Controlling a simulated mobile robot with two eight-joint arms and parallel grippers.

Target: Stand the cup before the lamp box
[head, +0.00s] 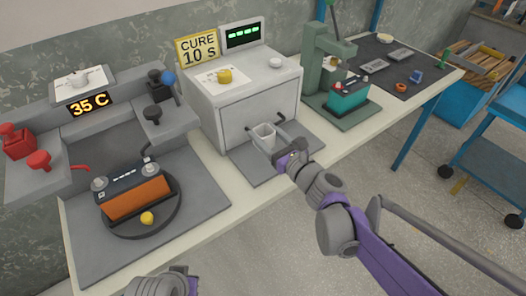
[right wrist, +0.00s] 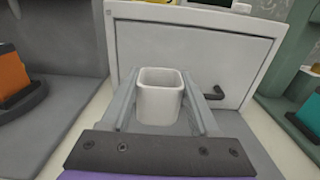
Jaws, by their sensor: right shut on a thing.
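A white square-sided cup (head: 264,134) is upright between the fingers of my right gripper (head: 270,142), which is shut on it. The cup is in front of the lamp box (head: 263,117), the pale grey box with a closed door and a dark handle. In the right wrist view the cup (right wrist: 160,98) shows its open top, with one finger on each side and the box door (right wrist: 235,55) behind it. I cannot tell whether the cup's base touches the grey mat (head: 250,166). Only a part of my left arm shows at the bottom edge of the head view; its fingers are hidden.
A "CURE 10 S" sign (head: 198,47) and a green-lit display (head: 242,36) stand on the box. A turntable (head: 150,222) with an orange battery is at the left. A green press (head: 318,62) with a teal battery is at the right. The mat's front is clear.

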